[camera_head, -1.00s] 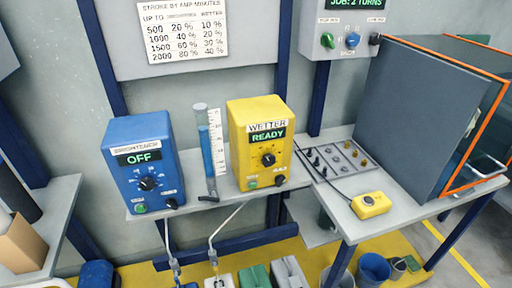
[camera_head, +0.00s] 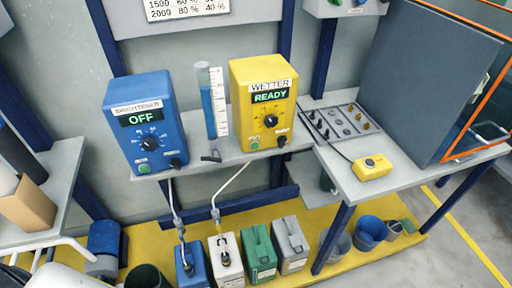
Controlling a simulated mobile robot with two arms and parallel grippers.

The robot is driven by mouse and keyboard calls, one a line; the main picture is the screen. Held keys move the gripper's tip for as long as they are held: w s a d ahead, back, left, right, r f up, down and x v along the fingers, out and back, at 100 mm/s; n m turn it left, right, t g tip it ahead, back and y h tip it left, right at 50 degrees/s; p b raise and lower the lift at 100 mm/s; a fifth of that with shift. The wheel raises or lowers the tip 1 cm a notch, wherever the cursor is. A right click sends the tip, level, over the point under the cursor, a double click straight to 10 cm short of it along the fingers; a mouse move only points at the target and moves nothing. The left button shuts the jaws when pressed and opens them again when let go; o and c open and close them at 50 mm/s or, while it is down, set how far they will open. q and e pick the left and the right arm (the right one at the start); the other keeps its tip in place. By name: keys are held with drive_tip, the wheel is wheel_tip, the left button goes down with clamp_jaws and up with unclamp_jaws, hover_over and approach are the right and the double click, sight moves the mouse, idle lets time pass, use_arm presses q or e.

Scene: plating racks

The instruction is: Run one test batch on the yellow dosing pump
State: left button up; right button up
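The yellow dosing pump (camera_head: 262,104) stands on a grey wall shelf, labelled WETTER, and its display (camera_head: 270,97) reads READY. Its front has a black dial (camera_head: 270,121), a green button (camera_head: 255,146) at lower left and a dark knob (camera_head: 282,141) at lower right. A blue pump (camera_head: 145,122) labelled BRIGHTENER stands to its left and its display reads OFF. A clear measuring cylinder (camera_head: 208,105) with a white scale and blue liquid stands between the pumps. Neither of my grippers can be made out in this view.
A yellow box with a button (camera_head: 372,167) lies on the right bench, wired to a panel of small knobs (camera_head: 341,123). Several canisters (camera_head: 258,253) stand below the shelf on a yellow platform, with tubes from two of them. Buckets (camera_head: 371,229) stand right. Pale pipes run at lower left.

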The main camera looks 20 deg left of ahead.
use_arm(q)
clamp_jaws()
drive_tip(key=shift+a, duration=0.1)
idle(1.4)
